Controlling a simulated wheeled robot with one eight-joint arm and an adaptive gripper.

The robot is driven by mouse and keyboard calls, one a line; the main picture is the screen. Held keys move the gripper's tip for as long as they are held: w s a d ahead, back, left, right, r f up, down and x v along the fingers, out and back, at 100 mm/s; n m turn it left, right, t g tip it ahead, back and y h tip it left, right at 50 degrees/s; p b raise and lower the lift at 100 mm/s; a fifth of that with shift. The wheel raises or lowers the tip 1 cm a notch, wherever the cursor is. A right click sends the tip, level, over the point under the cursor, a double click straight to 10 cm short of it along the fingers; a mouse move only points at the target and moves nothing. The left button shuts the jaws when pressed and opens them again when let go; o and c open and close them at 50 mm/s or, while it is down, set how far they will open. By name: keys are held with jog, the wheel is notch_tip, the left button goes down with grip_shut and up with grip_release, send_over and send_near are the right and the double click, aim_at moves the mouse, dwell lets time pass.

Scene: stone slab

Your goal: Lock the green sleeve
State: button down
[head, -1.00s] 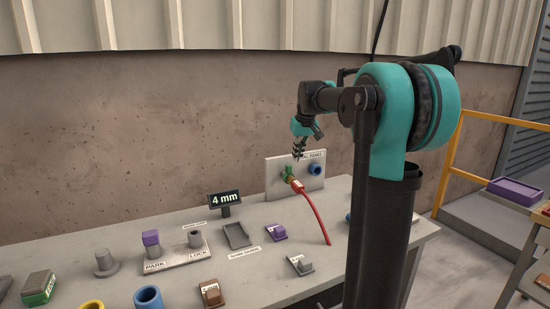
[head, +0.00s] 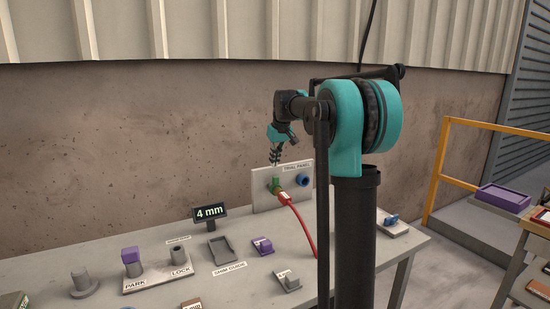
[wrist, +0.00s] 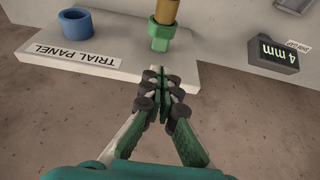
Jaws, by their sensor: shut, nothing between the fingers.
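The green sleeve (head: 275,184) sits on the upright trial panel (head: 264,203), around the end of a red hose (head: 308,232) with an orange-brown fitting. In the wrist view the green sleeve (wrist: 158,36) shows a block-like tab on the side toward me, and the brass-coloured fitting (wrist: 167,11) comes out of it. My gripper (head: 275,164) is just above the panel's top edge near the sleeve, pointing down. In the wrist view my gripper (wrist: 160,74) has its fingers together and empty, apart from the sleeve.
A blue ring (head: 304,180) is on the panel right of the sleeve. A "4 mm" display (head: 210,212) stands left of it. A PARK/LOCK base (head: 158,272) holds a purple-capped post (head: 131,255) and a grey post (head: 178,255). An empty grey tray (head: 220,249) lies in front.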

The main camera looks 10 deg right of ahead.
aim_at(275, 177)
jog(key=x, duration=0.6)
jog(key=shift+s, duration=0.1)
jog(key=shift+s+d, duration=0.25)
jog(key=shift+s, duration=0.4)
jog(key=shift+s+d, duration=0.2)
jog(key=shift+s, duration=0.45)
jog(key=a+v, duration=0.1)
jog(key=v, duration=0.9)
jog(key=shift+d, duration=0.45)
jog(key=shift+w, duration=0.15)
